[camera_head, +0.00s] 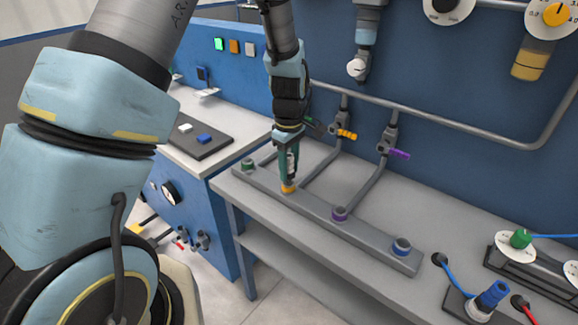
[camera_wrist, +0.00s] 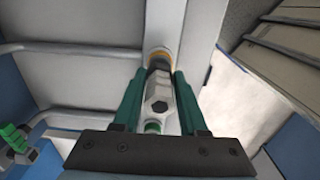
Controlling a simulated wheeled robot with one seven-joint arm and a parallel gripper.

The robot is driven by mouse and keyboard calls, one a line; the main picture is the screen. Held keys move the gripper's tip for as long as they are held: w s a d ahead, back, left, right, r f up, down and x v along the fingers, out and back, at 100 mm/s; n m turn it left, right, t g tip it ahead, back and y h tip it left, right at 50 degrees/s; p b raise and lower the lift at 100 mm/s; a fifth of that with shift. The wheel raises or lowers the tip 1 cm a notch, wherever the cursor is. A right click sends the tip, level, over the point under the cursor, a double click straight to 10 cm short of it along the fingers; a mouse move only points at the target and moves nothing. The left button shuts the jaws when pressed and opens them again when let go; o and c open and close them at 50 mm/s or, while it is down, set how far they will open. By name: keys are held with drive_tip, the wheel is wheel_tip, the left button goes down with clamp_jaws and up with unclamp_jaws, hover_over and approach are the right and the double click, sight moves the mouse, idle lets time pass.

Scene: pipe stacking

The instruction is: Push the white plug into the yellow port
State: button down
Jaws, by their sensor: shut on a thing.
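The white plug (camera_wrist: 160,92) is held between the two green fingers of my gripper (camera_head: 289,176), whose fingers also show in the wrist view (camera_wrist: 160,76). The plug has a pale body with a dark hexagonal end facing the wrist camera. The yellow port (camera_head: 288,188) is on the grey manifold bar (camera_head: 315,205), directly under the fingertips. In the wrist view the port's yellow ring (camera_wrist: 157,54) shows at the plug's far end. The plug lines up with the ring; I cannot tell how deep it sits.
The bar also carries a green port (camera_head: 247,164), a purple port (camera_head: 339,213) and a blue port (camera_head: 401,246). Pipes with an orange valve handle (camera_head: 347,134) and a purple one (camera_head: 399,154) stand behind. The grey bench (camera_head: 240,192) is clear in front of the bar.

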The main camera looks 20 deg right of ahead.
drive_tip(key=shift+f+b, duration=0.5)
drive_tip(key=shift+f, duration=0.55)
idle(0.4)
drive_tip(key=shift+c, duration=1.8)
unclamp_jaws()
drive_tip(key=shift+r, duration=0.1)
wheel_tip(320, 180, up, 11)
drive_tip(key=shift+f+b, duration=0.15)
drive_tip(key=shift+b, duration=1)
drive_tip(key=s+a+m, duration=0.2)
drive_tip(key=a+m, duration=0.1)
drive_tip(key=a, duration=1.2)
drive_tip(key=s+a+m+t, duration=0.1)
drive_tip(key=a+m, duration=0.3)
drive_tip(key=a, duration=1.1)
drive_tip(key=shift+s+a+r+t, duration=0.2)
drive_tip(key=shift+s+t, duration=0.1)
drive_tip(key=shift+s, duration=0.15)
